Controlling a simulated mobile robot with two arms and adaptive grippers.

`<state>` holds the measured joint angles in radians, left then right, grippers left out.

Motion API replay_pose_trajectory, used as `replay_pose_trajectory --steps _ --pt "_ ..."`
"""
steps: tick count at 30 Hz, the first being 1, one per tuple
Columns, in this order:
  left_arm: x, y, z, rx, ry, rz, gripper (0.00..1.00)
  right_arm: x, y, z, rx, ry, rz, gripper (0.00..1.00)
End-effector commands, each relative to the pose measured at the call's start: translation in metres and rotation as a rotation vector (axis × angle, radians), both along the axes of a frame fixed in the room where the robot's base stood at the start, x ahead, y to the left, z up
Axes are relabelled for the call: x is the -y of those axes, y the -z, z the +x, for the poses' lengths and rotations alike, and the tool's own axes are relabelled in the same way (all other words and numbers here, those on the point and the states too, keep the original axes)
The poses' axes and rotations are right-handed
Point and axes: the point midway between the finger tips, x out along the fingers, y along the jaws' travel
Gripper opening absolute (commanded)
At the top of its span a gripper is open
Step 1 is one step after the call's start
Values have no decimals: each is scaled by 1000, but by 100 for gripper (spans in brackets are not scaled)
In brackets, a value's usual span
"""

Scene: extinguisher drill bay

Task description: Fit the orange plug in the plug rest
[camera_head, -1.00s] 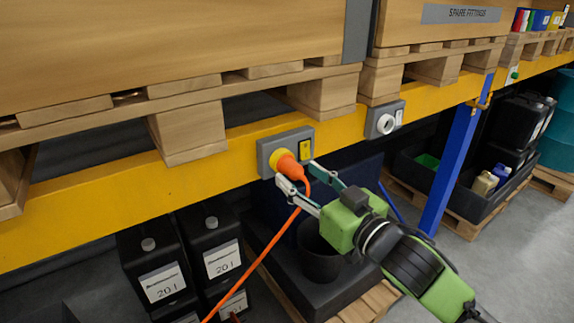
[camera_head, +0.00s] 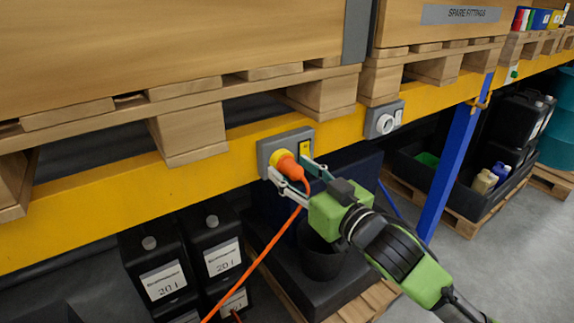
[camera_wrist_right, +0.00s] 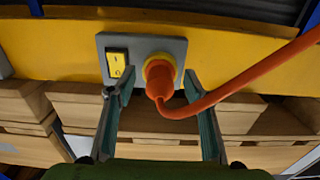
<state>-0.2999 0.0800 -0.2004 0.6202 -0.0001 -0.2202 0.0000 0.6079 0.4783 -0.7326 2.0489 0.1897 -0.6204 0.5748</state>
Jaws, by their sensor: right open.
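The orange plug (camera_head: 290,168) sits in a yellow socket on a grey box (camera_head: 265,152) fixed to the yellow beam. It also shows in the right wrist view (camera_wrist_right: 159,82), with its orange cable curving away. My right gripper (camera_head: 288,170) is open, its two fingers on either side of the plug. In the right wrist view the fingers (camera_wrist_right: 150,88) reach towards the box; a gap shows on the left of the plug, and the right finger is close to it. A second grey box with a white round fitting (camera_head: 385,124), perhaps the plug rest, is on the beam to the right. My left gripper is out of view.
A yellow rocker switch (camera_wrist_right: 117,64) is beside the socket. The orange cable (camera_head: 255,264) hangs down left. Wooden pallets (camera_head: 190,128) overhang the beam. Black canisters (camera_head: 160,268) and a dark bucket (camera_head: 320,255) stand below. A blue post (camera_head: 452,155) stands right.

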Motion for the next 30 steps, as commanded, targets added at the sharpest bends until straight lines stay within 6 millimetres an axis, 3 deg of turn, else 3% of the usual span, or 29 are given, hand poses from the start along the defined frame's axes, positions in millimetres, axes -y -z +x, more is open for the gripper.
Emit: replay_pose_trajectory --steps 30 --pt "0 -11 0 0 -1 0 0 0 -1 0 -1 0 1 47"
